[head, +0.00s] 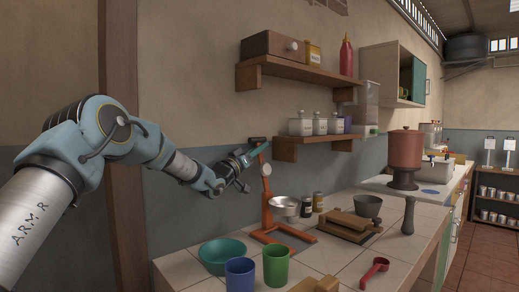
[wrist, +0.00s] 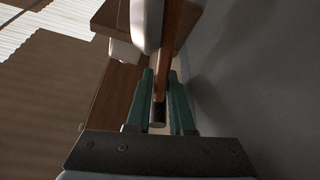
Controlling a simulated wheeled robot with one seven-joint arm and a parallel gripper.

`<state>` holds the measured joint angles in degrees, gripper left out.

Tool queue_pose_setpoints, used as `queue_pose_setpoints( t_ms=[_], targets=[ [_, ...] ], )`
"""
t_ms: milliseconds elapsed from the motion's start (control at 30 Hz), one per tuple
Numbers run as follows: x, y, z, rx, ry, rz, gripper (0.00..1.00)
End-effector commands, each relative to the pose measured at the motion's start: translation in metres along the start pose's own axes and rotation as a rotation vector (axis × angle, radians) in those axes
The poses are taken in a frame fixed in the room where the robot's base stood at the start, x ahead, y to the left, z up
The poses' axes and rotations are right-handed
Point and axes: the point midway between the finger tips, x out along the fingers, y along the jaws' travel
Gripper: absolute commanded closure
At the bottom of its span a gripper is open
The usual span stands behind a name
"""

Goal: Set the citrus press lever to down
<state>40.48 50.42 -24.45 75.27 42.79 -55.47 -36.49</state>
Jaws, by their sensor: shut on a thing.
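My gripper (head: 256,152) is at the lever's upper end, reaching in from the left. In the wrist view, my gripper (wrist: 160,108) has its teal fingers on both sides of the dark lever grip (wrist: 158,112), shut on it. The orange-brown lever bar (wrist: 171,50) runs away from the grip. In the head view the fingers partly hide the grip.
Two wooden shelves, an upper one (head: 292,73) and a lower one (head: 315,138), hang on the wall right of my gripper. A teal bowl (head: 222,256), a blue cup (head: 240,273) and a green cup (head: 276,266) stand in front of the press. Jars (head: 306,206) stand right of it.

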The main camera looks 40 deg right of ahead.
Motion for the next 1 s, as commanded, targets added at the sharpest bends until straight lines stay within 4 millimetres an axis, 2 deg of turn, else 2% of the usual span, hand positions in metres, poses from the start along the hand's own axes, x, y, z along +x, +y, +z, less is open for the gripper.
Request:
queue_pose_setpoints(
  t_ms=[1000],
  targets=[
    [0.0018,0.001,-0.0071,0.003,0.012,0.003,1.0]
  ],
)
